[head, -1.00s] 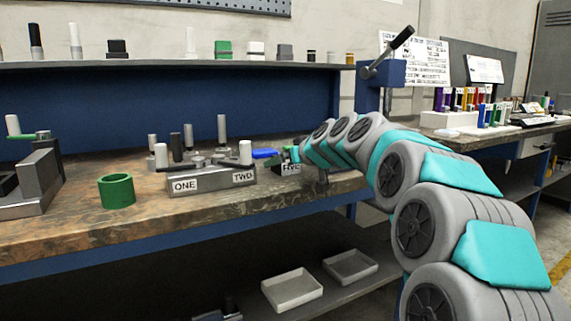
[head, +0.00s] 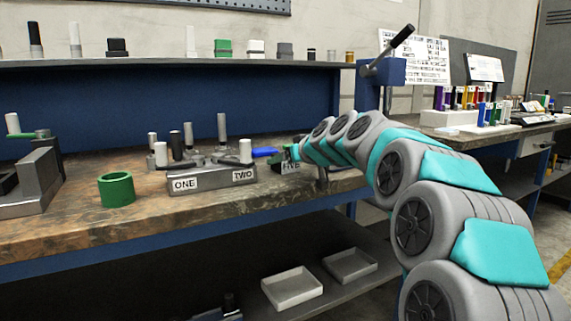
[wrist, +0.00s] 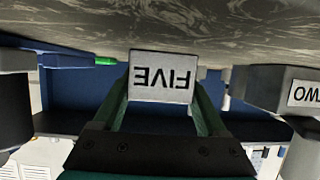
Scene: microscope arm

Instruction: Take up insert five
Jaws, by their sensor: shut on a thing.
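Insert five, a small grey block with a white plate marked FIVE (wrist: 163,78), appears upside down in the wrist view. My gripper (wrist: 160,95) is shut on it, with one green finger on each side of the plate. The wrist view does not show clearly whether the insert touches the bench top. Most of the insert's body is hidden behind its plate.
A grey block labelled ONE and TWO (head: 208,180), with several pins, stands left of my gripper. A blue piece (head: 264,152) lies between them. A green ring (head: 116,190) stands further left on the bench (head: 70,235). A lever press (head: 381,72) rises at right behind my arm.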

